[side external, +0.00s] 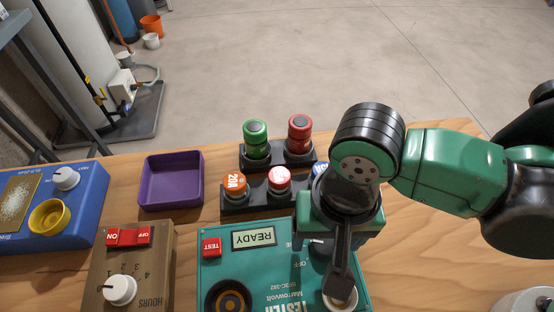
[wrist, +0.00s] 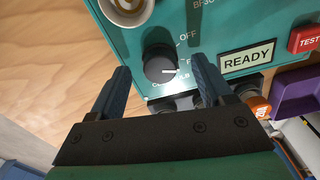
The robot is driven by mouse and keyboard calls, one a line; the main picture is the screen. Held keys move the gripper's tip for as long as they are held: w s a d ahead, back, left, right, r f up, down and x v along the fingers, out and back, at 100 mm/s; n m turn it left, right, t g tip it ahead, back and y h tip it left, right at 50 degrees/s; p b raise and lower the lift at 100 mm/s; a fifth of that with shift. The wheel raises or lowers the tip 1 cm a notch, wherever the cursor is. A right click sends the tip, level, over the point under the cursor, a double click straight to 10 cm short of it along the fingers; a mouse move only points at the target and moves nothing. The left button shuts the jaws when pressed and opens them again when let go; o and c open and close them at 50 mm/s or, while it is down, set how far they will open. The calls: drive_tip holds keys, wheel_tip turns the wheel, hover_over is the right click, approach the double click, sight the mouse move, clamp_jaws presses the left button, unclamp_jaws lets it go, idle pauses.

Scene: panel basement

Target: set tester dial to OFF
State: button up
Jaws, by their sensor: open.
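The teal tester (side external: 225,262) lies on the wooden bench in the side view, and part of its face (wrist: 140,38) shows in the wrist view. Its round black dial (wrist: 158,66) has a white pointer line aimed right in the wrist view, not at the OFF label up and to its right. Other labels by the dial are partly hidden. My gripper (wrist: 163,70) is open, with one finger on each side of the dial; I cannot tell whether they touch it. In the side view my gripper (side external: 338,230) is over the tester's right part and hides the dial.
The tester also has a READY display (side external: 254,237) and a red TEST button (side external: 212,248). Behind it stand fuses in black holders (side external: 262,200) and a purple tray (side external: 171,182). A brown timer box (side external: 140,265) and a blue box (side external: 84,215) are left.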

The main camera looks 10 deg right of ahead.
drive_tip(key=shift+f, duration=0.35)
clamp_jaws()
drive_tip(key=shift+n, duration=0.4)
drive_tip(key=n, duration=0.4)
drive_tip(key=shift+n, duration=2)
